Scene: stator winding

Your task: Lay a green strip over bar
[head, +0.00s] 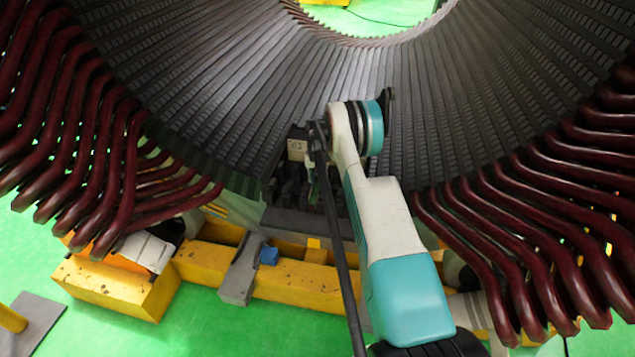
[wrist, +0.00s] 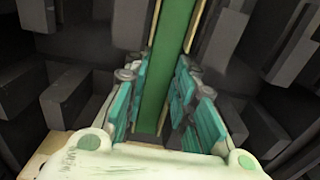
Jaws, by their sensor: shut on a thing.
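A long green strip (wrist: 168,70) runs up the middle of the wrist view, between the teal finger pads of my gripper (wrist: 160,115). My gripper is shut on the strip. Thin tan edges (wrist: 197,25) flank the strip; I cannot tell whether they belong to a bar beneath it. In the head view my gripper (head: 312,170) is low inside the stator bore, and the strip is mostly hidden there. Dark red bars (head: 165,205) stick out of the stator on the left, and more red bars (head: 500,255) on the right.
The grey slotted stator (head: 220,90) curves around my arm, with dark teeth close on both sides of my gripper. A yellow support beam (head: 300,287) with a blue block (head: 268,256) lies below. Green floor (head: 230,332) shows open in front.

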